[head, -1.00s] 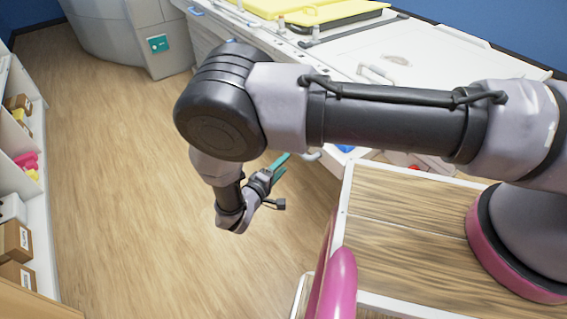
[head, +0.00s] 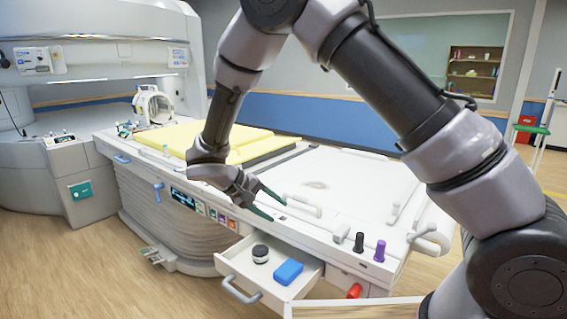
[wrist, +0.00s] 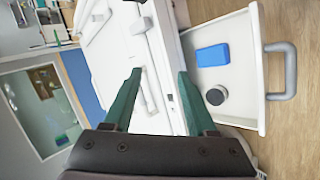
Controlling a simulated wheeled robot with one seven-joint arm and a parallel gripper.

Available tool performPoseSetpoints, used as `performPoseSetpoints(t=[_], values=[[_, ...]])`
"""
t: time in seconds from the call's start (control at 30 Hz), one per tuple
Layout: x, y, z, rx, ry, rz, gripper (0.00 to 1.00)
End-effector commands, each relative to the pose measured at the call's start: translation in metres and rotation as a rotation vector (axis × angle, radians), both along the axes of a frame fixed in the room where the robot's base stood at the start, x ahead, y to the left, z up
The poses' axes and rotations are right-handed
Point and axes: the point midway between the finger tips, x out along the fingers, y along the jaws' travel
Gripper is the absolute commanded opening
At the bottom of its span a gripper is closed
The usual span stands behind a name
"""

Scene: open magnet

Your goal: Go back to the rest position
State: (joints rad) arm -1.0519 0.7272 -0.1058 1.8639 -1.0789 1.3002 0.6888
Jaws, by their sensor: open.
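My gripper (head: 268,202) is open and empty in the head view, in front of the white patient table (head: 335,165) and above the open drawer (head: 250,286). Its two green fingers stand apart in the wrist view (wrist: 160,90), with nothing between them but the table's white side and top behind. My arm is raised and bent, reaching from the right side of the head view over the table.
The open drawer holds a blue box (head: 288,272) and a small dark-lidded jar (head: 260,254). A black bottle (head: 359,242) and a purple bottle (head: 380,250) stand on the table edge. A yellow pad (head: 240,145) lies further back by the scanner (head: 110,70). Floor is clear at lower left.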

Motion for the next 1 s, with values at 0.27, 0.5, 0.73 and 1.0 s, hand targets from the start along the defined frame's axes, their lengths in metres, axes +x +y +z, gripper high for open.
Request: performPoseSetpoints(t=[0.27,0.5,0.73,1.0], values=[[0.007,-0.093,0.106,0.301,0.085,-0.236,0.57],[-0.016,-0.164,0.179,0.576,0.072,-0.368,0.57],[-0.054,-0.219,0.235,0.83,-0.026,-0.444,0.57],[-0.107,-0.263,0.283,1.073,-0.236,-0.472,0.57]])
